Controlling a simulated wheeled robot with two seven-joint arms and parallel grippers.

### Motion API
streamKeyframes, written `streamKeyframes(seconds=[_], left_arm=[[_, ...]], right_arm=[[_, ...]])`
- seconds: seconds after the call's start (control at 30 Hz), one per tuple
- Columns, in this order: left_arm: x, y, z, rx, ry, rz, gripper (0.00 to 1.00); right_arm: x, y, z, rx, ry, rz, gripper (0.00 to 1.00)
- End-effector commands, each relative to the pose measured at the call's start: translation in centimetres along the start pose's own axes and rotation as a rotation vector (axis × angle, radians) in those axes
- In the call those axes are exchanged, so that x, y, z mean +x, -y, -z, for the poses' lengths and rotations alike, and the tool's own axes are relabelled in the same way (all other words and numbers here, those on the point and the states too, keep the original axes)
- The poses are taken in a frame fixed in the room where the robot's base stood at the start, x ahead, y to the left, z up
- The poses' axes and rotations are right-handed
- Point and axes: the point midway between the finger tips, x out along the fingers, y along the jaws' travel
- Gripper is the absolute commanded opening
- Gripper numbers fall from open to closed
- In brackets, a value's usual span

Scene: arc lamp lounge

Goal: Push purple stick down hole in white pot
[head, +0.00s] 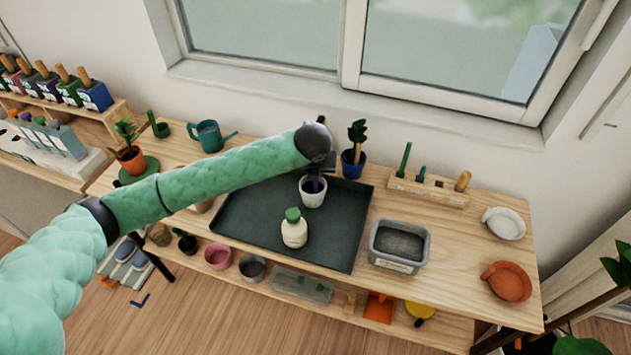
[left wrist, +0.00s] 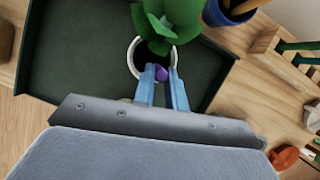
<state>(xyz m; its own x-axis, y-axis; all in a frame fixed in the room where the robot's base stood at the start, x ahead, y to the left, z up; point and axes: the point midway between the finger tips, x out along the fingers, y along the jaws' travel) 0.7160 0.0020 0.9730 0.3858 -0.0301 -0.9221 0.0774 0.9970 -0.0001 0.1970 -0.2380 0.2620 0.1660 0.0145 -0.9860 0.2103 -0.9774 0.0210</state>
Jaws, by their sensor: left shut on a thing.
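The white pot (head: 304,199) stands on the dark green tray (head: 258,230), near its back right. Its rim also shows in the left wrist view (left wrist: 132,55), with dark soil inside. My left gripper (head: 316,172) is above the pot. In the left wrist view, its pale blue fingers (left wrist: 168,84) are close together over the pot's near rim. The purple stick (left wrist: 161,73) shows as a small purple end between the fingertips, and the gripper is shut on it. The rest of the stick and the hole are hidden or too dark to tell. My right gripper is out of view.
A white bottle with a green cap (head: 294,232) stands in front of the pot. A blue pot with a plant (head: 353,164) stands close behind right; green leaves (left wrist: 168,22) overlap the white pot's far side in the wrist view. A grey tub (head: 399,262) is right of the tray.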

Motion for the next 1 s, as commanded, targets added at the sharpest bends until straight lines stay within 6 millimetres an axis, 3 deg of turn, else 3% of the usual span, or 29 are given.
streamKeyframes(seconds=[0.3, 0.8, 0.83, 0.93, 1.0], left_arm=[[3.9, 0.0, 1.7, 0.0, -0.001, 0.0, 0.0], [4.2, 0.0, 1.8, 0.0, -0.001, 0.0, 0.0], [4.2, 0.0, 1.8, 0.0, -0.001, 0.0, 0.15], [4.1, 0.0, 1.8, 0.0, -0.001, 0.0, 0.35], [4.1, 0.0, 1.8, 0.0, -0.001, 0.0, 0.35]], right_arm=[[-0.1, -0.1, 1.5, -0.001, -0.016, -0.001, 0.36], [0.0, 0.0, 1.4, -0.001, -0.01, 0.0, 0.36], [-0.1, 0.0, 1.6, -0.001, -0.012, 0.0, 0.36], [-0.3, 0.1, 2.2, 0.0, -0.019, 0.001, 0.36], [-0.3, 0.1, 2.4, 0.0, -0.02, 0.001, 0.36]])
